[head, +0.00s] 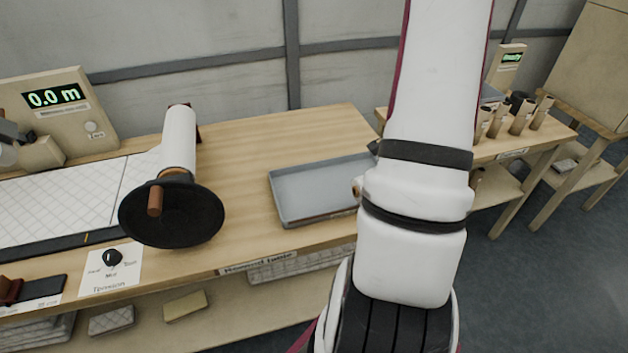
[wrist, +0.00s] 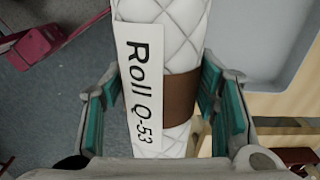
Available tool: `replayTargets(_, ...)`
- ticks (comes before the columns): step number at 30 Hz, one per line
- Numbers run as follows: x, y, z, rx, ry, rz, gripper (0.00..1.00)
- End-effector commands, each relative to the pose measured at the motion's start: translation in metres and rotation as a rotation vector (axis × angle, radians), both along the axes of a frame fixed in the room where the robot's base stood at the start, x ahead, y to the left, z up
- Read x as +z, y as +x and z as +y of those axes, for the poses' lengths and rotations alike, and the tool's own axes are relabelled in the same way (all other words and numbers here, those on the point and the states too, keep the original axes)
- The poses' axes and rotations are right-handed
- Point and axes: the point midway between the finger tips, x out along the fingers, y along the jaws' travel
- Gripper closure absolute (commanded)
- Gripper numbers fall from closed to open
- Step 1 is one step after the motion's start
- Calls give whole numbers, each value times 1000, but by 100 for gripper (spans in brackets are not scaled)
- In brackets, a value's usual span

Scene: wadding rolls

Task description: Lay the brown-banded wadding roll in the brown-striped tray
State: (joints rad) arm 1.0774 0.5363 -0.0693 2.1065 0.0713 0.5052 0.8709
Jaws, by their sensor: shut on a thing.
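The brown-banded wadding roll (wrist: 178,50) is white and quilted, with a brown band and a label reading "Roll Q-53". It stands between the teal pads of my gripper (wrist: 160,85), which is shut on it. A grey tray (head: 285,205) lies on the wooden table in the head view, left of my arm; a thin brownish line shows on its front edge. Its bare interior looks empty where visible, and my arm hides its right end. A pale grey surface, apparently the tray (wrist: 275,40), is beside the roll at upper right in the wrist view. My arm hides my gripper in the head view.
The tabletop between spindle and tray is clear. Several brown-ended tubes (head: 520,115) stand on a farther table at right.

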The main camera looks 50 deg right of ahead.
Motion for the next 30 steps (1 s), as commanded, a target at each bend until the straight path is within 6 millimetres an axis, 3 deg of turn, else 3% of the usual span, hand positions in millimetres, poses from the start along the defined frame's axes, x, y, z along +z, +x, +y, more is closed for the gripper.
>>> replayTargets(2,-2,-7,-2,-40,-1,0,73)
replayTargets(5,-3,1,2,-51,-2,0,73)
replayTargets(18,-12,98,37,-45,-2,0,73)
replayTargets(30,-17,140,51,-47,-1,1,73)
